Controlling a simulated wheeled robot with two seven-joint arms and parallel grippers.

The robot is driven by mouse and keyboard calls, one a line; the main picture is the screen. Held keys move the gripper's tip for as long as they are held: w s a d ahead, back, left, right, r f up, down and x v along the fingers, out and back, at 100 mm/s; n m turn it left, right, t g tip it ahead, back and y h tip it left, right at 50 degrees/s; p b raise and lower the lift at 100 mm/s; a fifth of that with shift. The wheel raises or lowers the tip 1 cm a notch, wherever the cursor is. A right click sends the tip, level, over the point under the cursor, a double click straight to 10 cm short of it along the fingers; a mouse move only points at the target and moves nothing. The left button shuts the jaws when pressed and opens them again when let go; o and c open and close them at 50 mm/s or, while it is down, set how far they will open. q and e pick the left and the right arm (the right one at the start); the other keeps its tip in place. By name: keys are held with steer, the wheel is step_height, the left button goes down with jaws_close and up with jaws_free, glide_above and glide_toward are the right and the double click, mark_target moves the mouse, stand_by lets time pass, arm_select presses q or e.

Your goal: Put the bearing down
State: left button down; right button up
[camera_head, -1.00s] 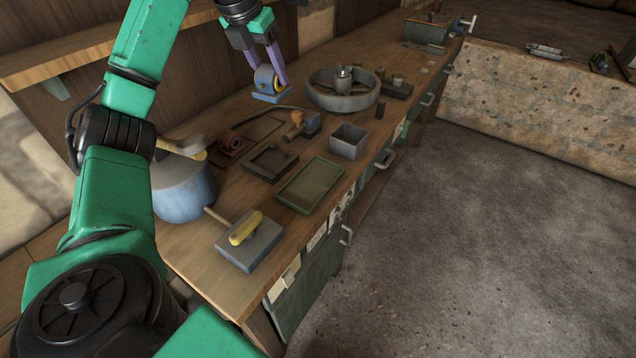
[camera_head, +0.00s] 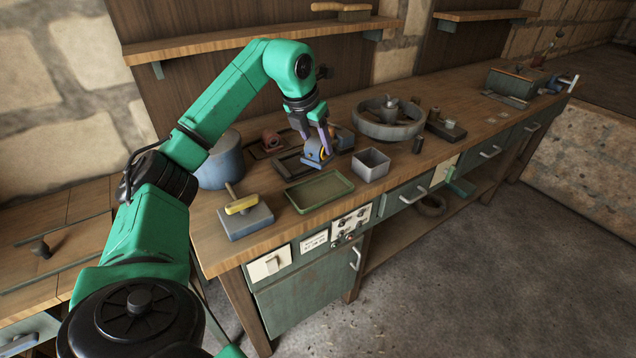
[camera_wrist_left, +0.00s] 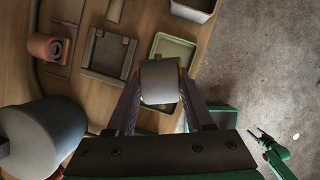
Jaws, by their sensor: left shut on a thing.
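In the left wrist view the bearing (camera_wrist_left: 159,82) shows as a grey rounded block between the two fingers, overlapping the green tray (camera_wrist_left: 176,50). Whether it touches anything below cannot be told. A small green arm end, probably my right gripper (camera_wrist_left: 262,136), shows at the lower right there; its jaws are unclear.
A grey square bin (camera_head: 371,168) stands right of the bearing, with a large pulley wheel (camera_head: 388,130) behind it. A reddish bearing block (camera_head: 271,140) and a blue drum (camera_head: 221,165) are to the left. A block with a yellow-handled tool (camera_head: 245,218) sits at the front.

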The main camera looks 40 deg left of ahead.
mark_target(321, 163)
arm_select(q)
steer(key=f, duration=0.3)
steer(key=d+f, duration=0.1)
steer(key=f, duration=0.1)
steer(key=shift+f, duration=0.35)
steer(key=f, duration=0.3)
steer(key=shift+a+f, duration=0.2)
steer(key=shift+f, duration=0.2)
steer(key=shift+d, duration=0.1)
arm_select(e)
steer(key=shift+w+d+f, duration=0.1)
steer(key=shift+d+f, duration=0.05)
steer(key=shift+d, duration=0.4)
steer(key=shift+w+d+f, duration=0.1)
steer(key=shift+d+f, duration=0.05)
steer(key=shift+d, duration=0.4)
